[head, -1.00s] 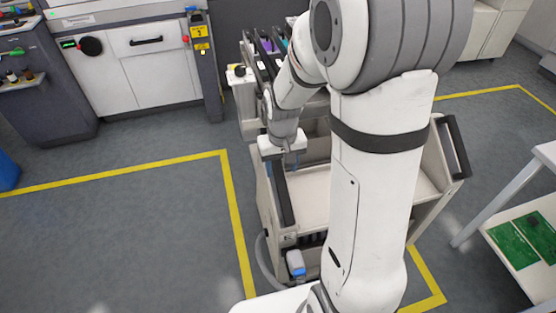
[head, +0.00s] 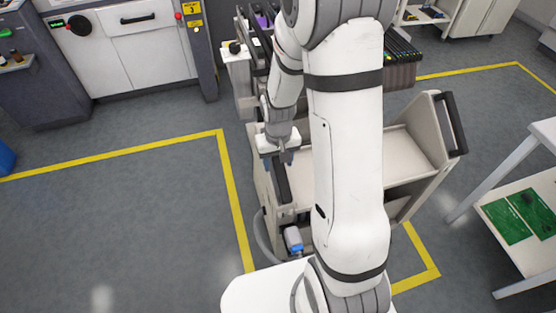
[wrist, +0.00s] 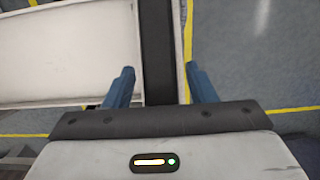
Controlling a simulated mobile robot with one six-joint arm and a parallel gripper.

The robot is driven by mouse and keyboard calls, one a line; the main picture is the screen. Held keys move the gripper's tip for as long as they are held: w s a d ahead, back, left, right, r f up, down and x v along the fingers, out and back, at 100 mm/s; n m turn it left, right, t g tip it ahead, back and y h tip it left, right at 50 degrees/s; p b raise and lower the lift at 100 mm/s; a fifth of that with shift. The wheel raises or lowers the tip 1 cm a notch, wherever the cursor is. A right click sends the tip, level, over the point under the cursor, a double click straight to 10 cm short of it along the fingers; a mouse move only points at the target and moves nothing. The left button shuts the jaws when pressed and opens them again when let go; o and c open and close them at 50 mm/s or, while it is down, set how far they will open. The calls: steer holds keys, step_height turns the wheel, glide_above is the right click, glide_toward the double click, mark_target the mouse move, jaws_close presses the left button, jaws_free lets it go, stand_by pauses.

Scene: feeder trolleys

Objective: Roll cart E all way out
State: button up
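The cart (head: 330,195) is a beige trolley with a tray-like top, a black handle bar along its left side (head: 281,188) and another on the right (head: 450,122). It stands inside a yellow floor outline. No letter is legible on it. My gripper (head: 282,150) is over the left handle. In the wrist view, the blue fingers of my gripper (wrist: 160,72) stand apart on either side of the black handle bar (wrist: 156,50), with narrow gaps visible beside it. My arm hides the middle of the cart.
Feeders and a machine part (head: 242,75) stand at the cart's far end. A grey and white machine (head: 130,55) is at the back left. A white table with green boards (head: 507,222) stands on the right. The floor at left, inside yellow tape (head: 233,195), is clear.

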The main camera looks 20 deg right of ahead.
jaws_close()
stand_by(0.3)
stand_by(0.3)
